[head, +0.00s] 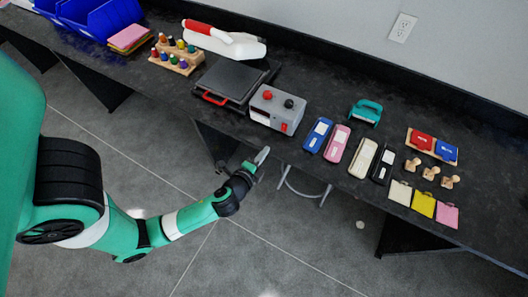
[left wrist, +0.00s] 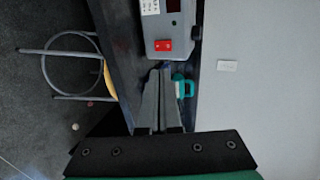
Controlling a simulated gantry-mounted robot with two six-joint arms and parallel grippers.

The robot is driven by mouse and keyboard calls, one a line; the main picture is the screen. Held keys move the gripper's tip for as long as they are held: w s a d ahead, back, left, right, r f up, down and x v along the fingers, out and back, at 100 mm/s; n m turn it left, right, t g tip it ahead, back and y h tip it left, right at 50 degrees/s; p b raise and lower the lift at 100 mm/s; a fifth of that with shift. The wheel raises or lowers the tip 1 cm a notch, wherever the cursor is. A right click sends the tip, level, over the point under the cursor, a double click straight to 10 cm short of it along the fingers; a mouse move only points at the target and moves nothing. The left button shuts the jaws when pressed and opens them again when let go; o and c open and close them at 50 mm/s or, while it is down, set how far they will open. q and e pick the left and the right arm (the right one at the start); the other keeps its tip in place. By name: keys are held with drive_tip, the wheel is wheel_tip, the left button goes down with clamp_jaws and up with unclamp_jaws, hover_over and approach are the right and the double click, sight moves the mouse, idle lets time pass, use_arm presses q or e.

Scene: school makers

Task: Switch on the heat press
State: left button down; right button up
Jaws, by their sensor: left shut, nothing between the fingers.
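The heat press (head: 232,80) is a dark flat plate with a red front handle, on the black bench. Its grey control box (head: 276,105) stands just right of it, with a red knob, a black knob and a red rocker switch (head: 285,127) low on the front. In the left wrist view the box shows at the top, with the red switch (left wrist: 163,45) just beyond my fingertips. My left gripper (head: 263,154) is shut and empty, in front of the bench edge and below the box, apart from the switch. Whether the switch is on cannot be told. My right gripper is not in view.
Blue, pink, cream and black devices (head: 337,143) stand right of the box, with a teal tool (head: 366,112) behind them. Stamps, ink pads and coloured pouches lie further right. A stool (head: 305,184) is under the bench. Bottles in a wooden rack (head: 176,58) stand left of the press.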

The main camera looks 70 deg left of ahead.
use_arm(q)
drive_tip(key=b, duration=0.4)
approach(283, 131)
drive_tip(key=x, duration=0.5)
drive_tip(key=shift+a+f, duration=0.1)
drive_tip(key=shift+w+a, duration=0.4)
drive_tip(key=shift+w, duration=0.1)
